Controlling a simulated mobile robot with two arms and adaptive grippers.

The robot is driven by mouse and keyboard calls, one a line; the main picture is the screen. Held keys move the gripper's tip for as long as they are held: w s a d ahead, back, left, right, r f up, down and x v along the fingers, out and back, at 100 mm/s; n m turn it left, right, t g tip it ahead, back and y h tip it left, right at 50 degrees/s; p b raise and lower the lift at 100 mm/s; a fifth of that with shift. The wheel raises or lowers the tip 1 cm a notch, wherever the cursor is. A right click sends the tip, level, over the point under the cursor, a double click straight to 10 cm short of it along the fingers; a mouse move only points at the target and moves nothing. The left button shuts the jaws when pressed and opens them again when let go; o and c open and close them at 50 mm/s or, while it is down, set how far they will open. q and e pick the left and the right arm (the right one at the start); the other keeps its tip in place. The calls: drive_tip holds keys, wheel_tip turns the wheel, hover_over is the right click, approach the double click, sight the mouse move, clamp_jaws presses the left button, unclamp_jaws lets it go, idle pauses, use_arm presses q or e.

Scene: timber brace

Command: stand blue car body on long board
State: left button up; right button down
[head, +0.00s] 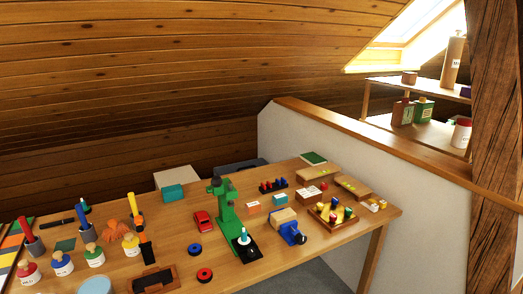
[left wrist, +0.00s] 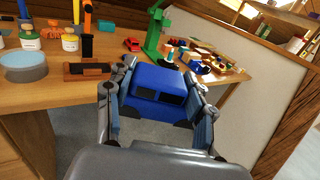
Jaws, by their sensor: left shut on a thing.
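The blue car body (left wrist: 157,82) is between the two fingers of my left gripper (left wrist: 158,78) in the left wrist view. The gripper is shut on its sides and holds it in front of the table's front edge. Its dark windows face the camera; its far side is hidden. In the head view neither gripper nor the blue car body shows. Two wooden boards lie near the table's right back: one (head: 318,173) farther back and one (head: 353,187) closer to the right edge. I cannot tell which is the long board. My right gripper is in neither view.
The table (head: 172,245) is crowded. A green stand (head: 227,208), a red car (head: 203,222), a vise with a wood block (head: 287,225) and a peg tray (head: 321,217) stand on it. Paint jars (head: 63,263) are at the left. A low wall (head: 300,135) rises behind the right end.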

use_arm(q)
drive_tip(key=shift+s+d, duration=0.25)
drive_tip(key=w+a+r+n+g+y, duration=0.1)
drive_tip(key=w+a+n+g+y, duration=0.1)
drive_tip(key=w+a+n+y, duration=0.4)
drive_tip(key=w+a+y, duration=0.2)
drive_tip(key=w+a, duration=0.3)
drive_tip(key=a, duration=0.2)
drive_tip(key=shift+a+g+y, duration=0.15)
drive_tip(key=shift+g+y, duration=0.15)
drive_tip(key=shift+y, duration=0.1)
